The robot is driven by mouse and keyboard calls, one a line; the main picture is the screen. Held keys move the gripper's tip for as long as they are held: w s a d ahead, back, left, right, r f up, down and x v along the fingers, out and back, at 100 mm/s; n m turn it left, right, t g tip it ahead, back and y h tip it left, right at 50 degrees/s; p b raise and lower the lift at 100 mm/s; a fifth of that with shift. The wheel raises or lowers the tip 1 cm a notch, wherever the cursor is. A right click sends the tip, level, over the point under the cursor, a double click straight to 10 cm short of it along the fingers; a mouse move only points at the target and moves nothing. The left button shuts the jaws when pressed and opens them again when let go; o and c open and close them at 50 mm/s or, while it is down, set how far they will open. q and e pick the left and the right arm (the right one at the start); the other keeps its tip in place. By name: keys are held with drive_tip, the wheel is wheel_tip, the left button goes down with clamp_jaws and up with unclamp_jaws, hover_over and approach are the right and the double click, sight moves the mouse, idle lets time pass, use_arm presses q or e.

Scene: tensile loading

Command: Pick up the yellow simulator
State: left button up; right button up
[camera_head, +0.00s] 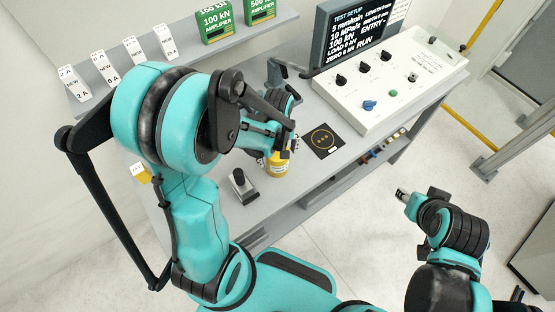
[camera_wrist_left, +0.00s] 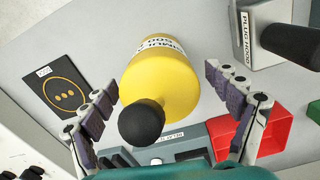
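The yellow simulator (camera_head: 277,168) stands on the grey bench, partly hidden by my left arm in the head view. In the left wrist view the yellow simulator (camera_wrist_left: 165,75) is a rounded yellow body with a white label and a black knob pointing towards the camera. My left gripper (camera_wrist_left: 161,82) is open, with one finger on each side of the simulator and visible gaps between. In the head view the left gripper (camera_head: 283,142) is just above the simulator, its fingers mostly hidden. My right gripper (camera_head: 402,194) is over the floor, away from the bench; its opening is unclear.
A black mat with a yellow circle (camera_head: 323,141) lies beside the simulator. A black-handled plug block (camera_head: 241,186) stands on the other side. A red bin (camera_wrist_left: 270,133) and a grey device (camera_wrist_left: 180,145) show near the fingers. A control console (camera_head: 385,85) stands at right.

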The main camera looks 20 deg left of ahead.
use_arm(q)
drive_tip(key=c, duration=1.6)
drive_tip(key=shift+r, duration=0.15)
